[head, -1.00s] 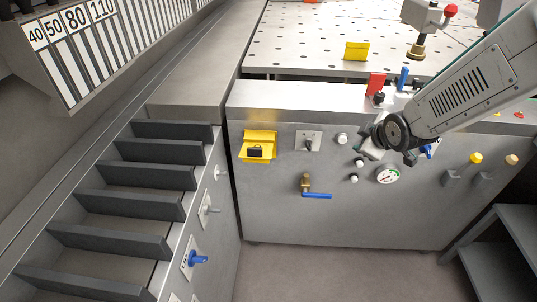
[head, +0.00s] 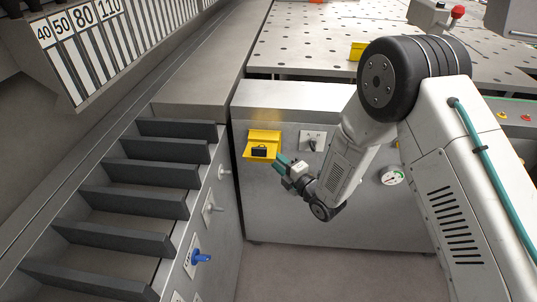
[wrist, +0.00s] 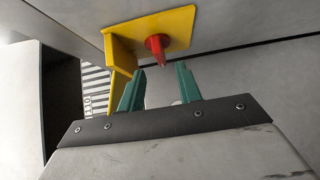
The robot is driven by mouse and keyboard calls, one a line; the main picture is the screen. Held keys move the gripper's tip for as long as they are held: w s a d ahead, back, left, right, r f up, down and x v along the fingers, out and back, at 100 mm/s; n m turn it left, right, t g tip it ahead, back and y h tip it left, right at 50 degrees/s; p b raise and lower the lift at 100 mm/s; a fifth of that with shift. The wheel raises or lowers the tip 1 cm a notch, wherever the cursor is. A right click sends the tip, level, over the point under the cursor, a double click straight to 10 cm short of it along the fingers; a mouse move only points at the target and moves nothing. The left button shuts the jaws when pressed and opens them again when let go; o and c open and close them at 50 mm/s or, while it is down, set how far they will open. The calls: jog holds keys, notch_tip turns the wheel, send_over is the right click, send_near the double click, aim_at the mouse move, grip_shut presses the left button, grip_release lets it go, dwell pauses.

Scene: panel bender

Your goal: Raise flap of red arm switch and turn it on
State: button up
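The red switch (wrist: 156,46) is a tapered knob on a yellow plate (wrist: 182,28) in the wrist view. A yellow flap (wrist: 119,58) stands out from the plate at its left. In the head view the plate (head: 266,134) is on the grey cabinet front, and the flap (head: 249,153) with a black part juts out below it; the red knob is hidden there. My gripper (head: 279,163) is just right of the flap. In the wrist view my gripper's (wrist: 160,82) green fingers are apart and empty, with the red knob beyond the gap between them.
A rotary switch (head: 312,142) sits right of the plate. A gauge (head: 393,176) is farther right, partly behind my arm. Dark slats (head: 140,202) and a blue knob (head: 199,257) are at left. A perforated table (head: 310,40) lies behind the cabinet. Floor in front is clear.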

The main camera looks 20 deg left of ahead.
jog(key=x, duration=0.5)
jog(key=shift+w+a, duration=0.1)
jog(key=shift+w, duration=0.05)
grip_shut()
